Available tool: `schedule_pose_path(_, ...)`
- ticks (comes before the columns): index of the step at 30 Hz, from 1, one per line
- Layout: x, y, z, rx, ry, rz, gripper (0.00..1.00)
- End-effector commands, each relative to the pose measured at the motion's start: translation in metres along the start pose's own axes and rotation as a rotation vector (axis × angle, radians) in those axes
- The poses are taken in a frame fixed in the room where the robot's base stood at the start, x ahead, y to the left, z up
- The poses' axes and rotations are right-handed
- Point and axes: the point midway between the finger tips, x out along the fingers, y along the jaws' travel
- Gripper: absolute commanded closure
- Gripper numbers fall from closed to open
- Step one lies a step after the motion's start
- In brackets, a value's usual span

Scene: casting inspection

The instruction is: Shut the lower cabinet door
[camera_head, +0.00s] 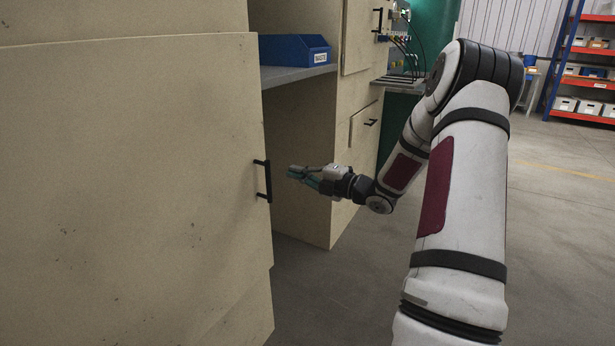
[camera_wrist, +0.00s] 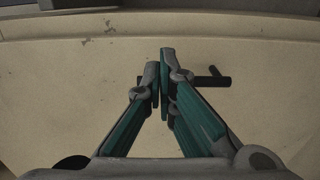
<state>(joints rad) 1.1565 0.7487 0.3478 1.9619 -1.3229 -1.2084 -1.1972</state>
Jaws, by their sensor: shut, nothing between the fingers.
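A large beige door (camera_head: 140,180) with a black bar handle (camera_head: 262,180) near its right edge fills the left of the head view. Its right edge reaches past the panel above; I cannot tell how far it is ajar. My gripper (camera_head: 291,172) is just right of the handle in that picture, with its fingers pointing left. In the wrist view the door's face (camera_wrist: 60,90) fills the background, with its upper edge near the top. My gripper's fingers (camera_wrist: 161,56) are together and empty in front of it. They partly hide the handle (camera_wrist: 212,80). Contact with the door cannot be made out.
A blue bin (camera_head: 295,50) sits on a grey shelf (camera_head: 290,76) behind the door. Another beige cabinet (camera_head: 310,160) stands behind my gripper. Open floor (camera_head: 560,220) lies to the right, with a shelf rack (camera_head: 585,70) far back.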

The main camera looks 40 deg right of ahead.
Motion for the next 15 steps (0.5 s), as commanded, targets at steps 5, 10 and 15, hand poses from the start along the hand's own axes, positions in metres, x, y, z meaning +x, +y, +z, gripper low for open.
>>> schedule_pose_path(5,0.037,-0.001,0.000,-0.002,0.003,0.000,1.00)
schedule_pose_path(10,0.064,-0.002,0.000,-0.001,0.002,0.000,1.00)
schedule_pose_path(15,0.081,-0.001,0.001,-0.002,0.000,-0.001,1.00)
